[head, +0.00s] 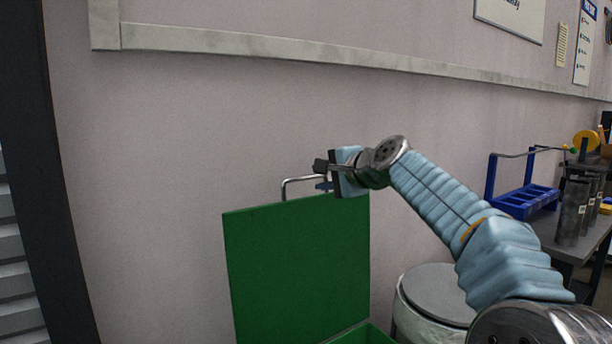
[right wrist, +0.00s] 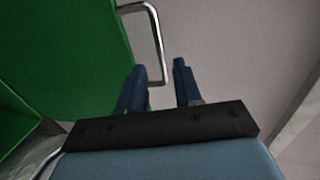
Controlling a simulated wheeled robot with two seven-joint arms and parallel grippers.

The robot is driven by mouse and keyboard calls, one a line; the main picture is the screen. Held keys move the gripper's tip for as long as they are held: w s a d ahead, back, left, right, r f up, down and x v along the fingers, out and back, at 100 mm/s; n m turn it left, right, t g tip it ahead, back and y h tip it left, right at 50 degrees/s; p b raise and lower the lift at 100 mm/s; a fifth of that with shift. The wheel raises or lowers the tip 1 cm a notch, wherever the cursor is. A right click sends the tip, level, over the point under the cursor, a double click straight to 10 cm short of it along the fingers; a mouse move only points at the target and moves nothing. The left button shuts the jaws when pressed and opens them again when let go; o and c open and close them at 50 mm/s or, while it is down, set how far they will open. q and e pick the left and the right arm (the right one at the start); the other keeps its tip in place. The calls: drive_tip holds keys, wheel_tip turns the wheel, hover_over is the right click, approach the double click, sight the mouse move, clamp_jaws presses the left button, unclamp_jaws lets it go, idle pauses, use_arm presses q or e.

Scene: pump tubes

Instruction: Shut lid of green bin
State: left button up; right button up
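The green bin's lid (head: 295,260) stands open and upright against the wall in the head view. A bent metal handle (head: 298,181) sticks up from its top edge. My right gripper (head: 321,175) is at the lid's top edge, beside the handle. In the right wrist view its two dark blue fingers (right wrist: 160,82) are apart, and one leg of the handle (right wrist: 158,42) appears between or just beyond their tips. I cannot tell whether they touch it. The lid fills the left of that view (right wrist: 70,50). Only a bit of the bin's rim (head: 362,336) shows at the bottom. My left gripper is out of view.
A round grey-lidded container (head: 440,290) stands right of the green bin, below my right arm. A table (head: 575,245) at the far right holds a blue rack (head: 525,203) and dark cylinders (head: 573,212). The wall behind the lid is bare, with a pale rail (head: 300,48) above.

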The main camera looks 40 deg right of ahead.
sight(307, 178)
drive_tip(key=p+x, duration=0.1)
drive_tip(key=x, duration=0.6)
drive_tip(key=shift+w+f+p, duration=0.1)
drive_tip(key=shift+w+p, duration=0.2)
drive_tip(key=shift+w, duration=0.05)
clamp_jaws()
